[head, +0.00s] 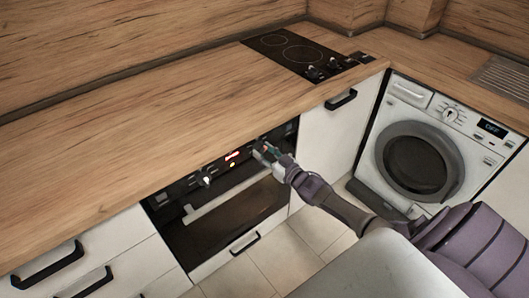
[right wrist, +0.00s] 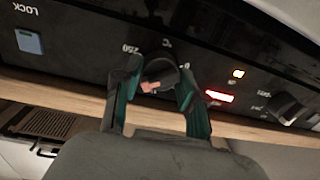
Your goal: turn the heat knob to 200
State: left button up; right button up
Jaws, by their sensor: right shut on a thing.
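The black built-in oven (head: 237,212) sits under the worktop in the head view. My right gripper (head: 262,149) is at the right end of its control panel. In the right wrist view the heat knob (right wrist: 158,75) is between the two green-lined fingers of my right gripper (right wrist: 160,79), which is shut on it. The markings "250" and "°C" show beside the knob on the panel. A reddish patch shows on the knob; I cannot tell its exact setting. The "200" mark is not readable. My left gripper is not in view.
Another knob (head: 207,179) is further left on the oven panel, by a lit red display (head: 232,155). A button marked LOCK (right wrist: 28,42) shows in the right wrist view. The oven handle (head: 220,196) runs below the panel. The worktop (head: 130,140) is mostly clear.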

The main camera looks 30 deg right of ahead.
jog(key=shift+f, duration=0.1)
jog(key=o, duration=1.2)
jog(key=shift+c, duration=0.2)
jog(key=s+d, duration=0.1)
jog(key=s, duration=1.1)
jog(key=shift+d, duration=0.35)
